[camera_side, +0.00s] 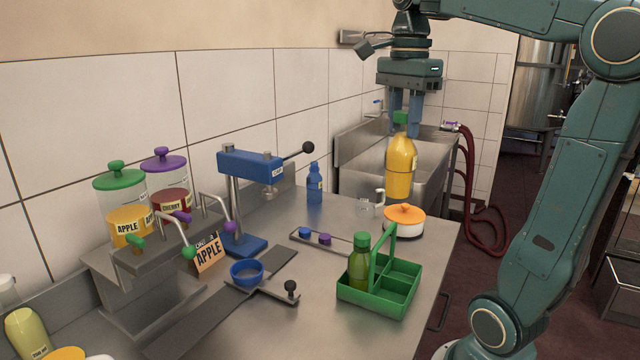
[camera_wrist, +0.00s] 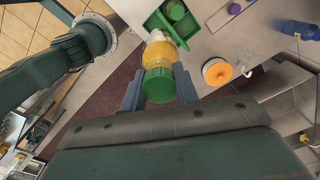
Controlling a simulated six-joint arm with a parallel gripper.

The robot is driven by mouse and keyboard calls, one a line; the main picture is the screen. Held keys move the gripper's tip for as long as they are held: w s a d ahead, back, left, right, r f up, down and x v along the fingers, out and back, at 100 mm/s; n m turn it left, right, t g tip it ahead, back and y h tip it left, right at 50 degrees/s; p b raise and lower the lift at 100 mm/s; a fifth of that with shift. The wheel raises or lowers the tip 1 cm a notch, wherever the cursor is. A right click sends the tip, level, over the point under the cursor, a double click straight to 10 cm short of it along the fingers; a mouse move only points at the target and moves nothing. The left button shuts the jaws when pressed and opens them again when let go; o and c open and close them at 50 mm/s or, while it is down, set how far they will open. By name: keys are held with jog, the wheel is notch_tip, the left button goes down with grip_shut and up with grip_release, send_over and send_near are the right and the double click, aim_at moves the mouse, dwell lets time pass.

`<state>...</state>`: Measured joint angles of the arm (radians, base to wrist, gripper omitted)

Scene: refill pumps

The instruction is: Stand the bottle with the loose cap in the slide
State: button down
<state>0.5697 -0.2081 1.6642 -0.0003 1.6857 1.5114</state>
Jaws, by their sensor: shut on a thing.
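My gripper (camera_side: 404,122) is shut on the green cap (camera_side: 401,117) of a yellow bottle (camera_side: 400,168). The bottle hangs upright in the air, in front of the sink at the back right of the counter. In the wrist view the green cap (camera_wrist: 159,84) lies between the fingers, with the yellow body (camera_wrist: 170,50) beyond. Whether this cap is loose cannot be seen. The slide appears to be the dark flat rail (camera_side: 205,312) with an empty blue ring (camera_side: 247,269) on it, in front of the blue lever press (camera_side: 250,168). The bottle is well away from it.
A green divided crate (camera_side: 385,300) holds a green-capped bottle (camera_side: 360,262). A blue bottle (camera_side: 314,185) stands by the wall. An orange-lidded pot (camera_side: 404,218) and a strip with blue and purple caps (camera_side: 325,239) lie between. Dispenser jars (camera_side: 120,210) with taps stand left.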

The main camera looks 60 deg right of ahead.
jog(key=w+a+f+n, duration=0.1)
jog(key=w+f, duration=0.2)
jog(key=w, duration=0.6)
jog(key=w+f+n, duration=0.1)
jog(key=w+f, duration=0.3)
jog(key=w, duration=0.4)
jog(key=w+a+f+n, duration=0.1)
jog(key=w+a+f, duration=0.3)
jog(key=w, duration=0.3)
jog(key=w+a+f+n, duration=0.1)
jog(key=w+a+f, duration=0.4)
jog(key=w+f, duration=0.2)
jog(key=shift+f, duration=0.2)
jog(key=shift+f, duration=2.2)
jog(key=shift+w+f, duration=0.1)
jog(key=shift+f, duration=0.75)
